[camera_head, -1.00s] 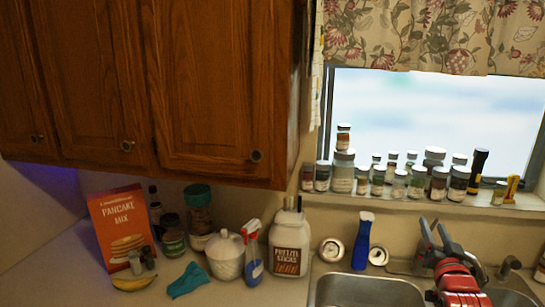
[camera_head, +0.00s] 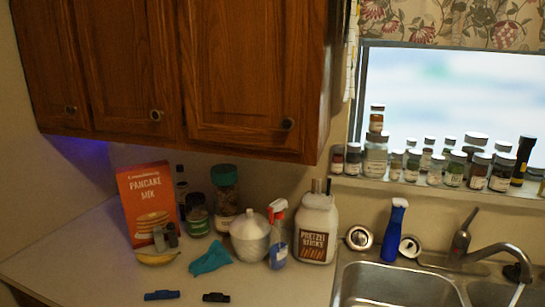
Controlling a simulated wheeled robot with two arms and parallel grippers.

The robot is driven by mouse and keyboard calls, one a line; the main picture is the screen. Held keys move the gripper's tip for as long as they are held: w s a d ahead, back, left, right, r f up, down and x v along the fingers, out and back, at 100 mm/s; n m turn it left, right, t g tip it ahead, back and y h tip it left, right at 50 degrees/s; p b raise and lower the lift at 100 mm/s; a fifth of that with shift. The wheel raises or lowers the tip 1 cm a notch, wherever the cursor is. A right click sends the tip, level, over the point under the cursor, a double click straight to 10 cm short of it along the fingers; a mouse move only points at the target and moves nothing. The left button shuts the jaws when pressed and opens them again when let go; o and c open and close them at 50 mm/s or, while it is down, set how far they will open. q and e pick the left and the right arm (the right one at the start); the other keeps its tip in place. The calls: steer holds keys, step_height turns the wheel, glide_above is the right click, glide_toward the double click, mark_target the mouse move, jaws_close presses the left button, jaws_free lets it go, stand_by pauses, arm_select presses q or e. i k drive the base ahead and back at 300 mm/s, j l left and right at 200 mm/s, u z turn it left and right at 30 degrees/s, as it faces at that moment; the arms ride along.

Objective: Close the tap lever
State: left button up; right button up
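The metal tap stands behind the sink at the right of the head view. Its lever (camera_head: 468,229) points up and leans slightly right. The spout (camera_head: 493,251) arches right, with a dark tip (camera_head: 512,272) over the right basin. A pale, thin streak (camera_head: 517,294) hangs below the tip and looks like running water. Neither of my grippers is in view, and nothing touches the lever.
Spice jars line the sill (camera_head: 425,189). A pretzel jar (camera_head: 316,228), spray bottle (camera_head: 278,248), white pot (camera_head: 250,237) and pancake box (camera_head: 148,203) crowd the left counter. Small dark objects (camera_head: 216,297) lie in front.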

mark_target(471, 217)
steer(key=z, duration=1.25)
